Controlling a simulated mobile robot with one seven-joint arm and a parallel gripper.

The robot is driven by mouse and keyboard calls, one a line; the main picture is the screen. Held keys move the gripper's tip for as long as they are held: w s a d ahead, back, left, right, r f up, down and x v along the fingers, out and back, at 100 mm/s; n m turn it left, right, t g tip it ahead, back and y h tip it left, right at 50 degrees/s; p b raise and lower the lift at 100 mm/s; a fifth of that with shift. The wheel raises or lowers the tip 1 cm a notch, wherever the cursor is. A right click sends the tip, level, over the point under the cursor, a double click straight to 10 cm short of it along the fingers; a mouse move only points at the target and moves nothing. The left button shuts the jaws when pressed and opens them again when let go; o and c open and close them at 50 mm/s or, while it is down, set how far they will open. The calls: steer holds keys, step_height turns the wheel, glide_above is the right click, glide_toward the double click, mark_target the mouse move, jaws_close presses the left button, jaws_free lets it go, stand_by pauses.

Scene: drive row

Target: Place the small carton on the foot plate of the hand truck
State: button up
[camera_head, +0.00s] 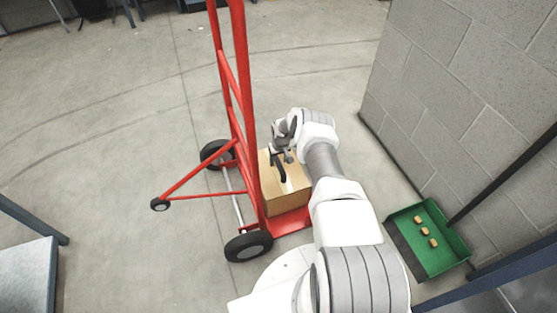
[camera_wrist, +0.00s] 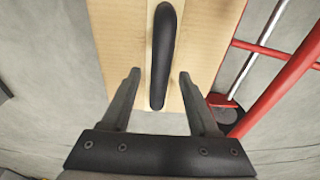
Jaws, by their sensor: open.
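The small carton (camera_head: 289,195) is a tan box with a black handle on top. In the head view it appears upright on the red foot plate (camera_head: 291,223) of the hand truck (camera_head: 243,100), close beside the upright frame. The plate shows along the carton's near edge; the rest is hidden. My gripper (camera_head: 281,157) is over the carton's top. In the wrist view my gripper (camera_wrist: 158,78) is open, its fingers apart on either side of the black handle (camera_wrist: 164,50), over the carton top (camera_wrist: 120,35). I cannot tell whether they touch the carton.
A green tray (camera_head: 455,262) with 3 small tan blocks lies at the right by the block wall (camera_head: 455,90). A grey table (camera_head: 28,280) stands at the lower left.

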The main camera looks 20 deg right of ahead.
step_height(320, 180, up, 12)
steer(key=s+p, duration=0.1)
steer(key=p, duration=0.4)
steer(key=shift+s+p, duration=0.35)
steer(key=shift+s, duration=0.05)
